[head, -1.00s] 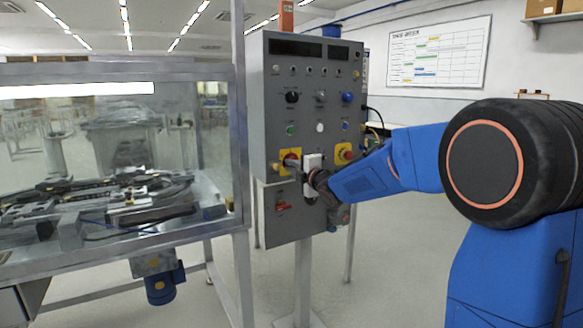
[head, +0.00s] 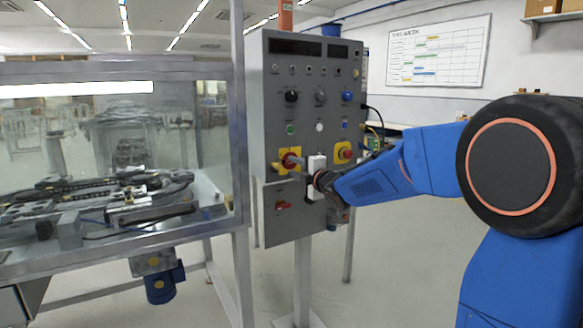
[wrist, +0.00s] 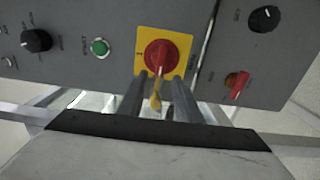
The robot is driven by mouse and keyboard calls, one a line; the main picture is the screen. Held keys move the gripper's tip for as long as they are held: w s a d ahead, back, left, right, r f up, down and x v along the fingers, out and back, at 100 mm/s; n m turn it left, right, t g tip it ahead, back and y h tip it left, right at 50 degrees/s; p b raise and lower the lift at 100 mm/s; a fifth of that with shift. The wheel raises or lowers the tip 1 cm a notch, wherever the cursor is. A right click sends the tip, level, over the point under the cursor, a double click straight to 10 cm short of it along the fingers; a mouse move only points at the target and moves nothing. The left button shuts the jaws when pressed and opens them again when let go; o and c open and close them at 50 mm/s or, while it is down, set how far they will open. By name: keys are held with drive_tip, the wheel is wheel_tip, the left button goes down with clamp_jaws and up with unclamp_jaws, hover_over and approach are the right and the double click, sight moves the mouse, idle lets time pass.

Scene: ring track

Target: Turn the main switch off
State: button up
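The main switch is a red rotary knob on a yellow plate (head: 288,160), at the lower left of the grey control panel's (head: 330,112) upper part. In the wrist view the red knob (wrist: 161,56) is near the middle, and a small yellowish piece (wrist: 155,98) extends from it towards me. My gripper (head: 298,161) is at the knob. In the wrist view its two dark fingers (wrist: 158,88) are apart, one on each side of the yellowish piece, with gaps visible. Contact with the knob cannot be told.
A second yellow plate with a red button (head: 345,152) is right of my gripper. A smaller red switch (head: 283,206) sits below. A glass-walled machine (head: 110,150) stands left, its metal post close to the panel. Open floor lies in front.

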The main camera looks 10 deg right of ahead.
drive_tip(key=v, duration=1.4)
drive_tip(key=shift+s, duration=0.3)
drive_tip(key=shift+d, duration=0.15)
drive_tip(key=s+d+f+m+g+h, duration=0.2)
drive_tip(key=s+d+f+m+h, duration=0.2)
drive_tip(key=s+m, duration=0.25)
drive_tip(key=s+d+f+m+g+h, duration=0.35)
drive_tip(key=s+m, duration=0.25)
drive_tip(key=s, duration=0.2)
drive_tip(key=s+a+f+m+g, duration=0.1)
drive_tip(key=s+f+m+g, duration=0.1)
drive_tip(key=s, duration=0.6)
drive_tip(key=s+a+f+m+g+y, duration=0.1)
drive_tip(key=s+f+m+g, duration=0.1)
drive_tip(key=s+f+m, duration=0.2)
drive_tip(key=s+a+f+m+g+y, duration=0.1)
drive_tip(key=s+a+f+m+g, duration=0.1)
drive_tip(key=s+f, duration=0.5)
drive_tip(key=s+m+g, duration=0.1)
drive_tip(key=s, duration=0.4)
drive_tip(key=shift+f, duration=0.3)
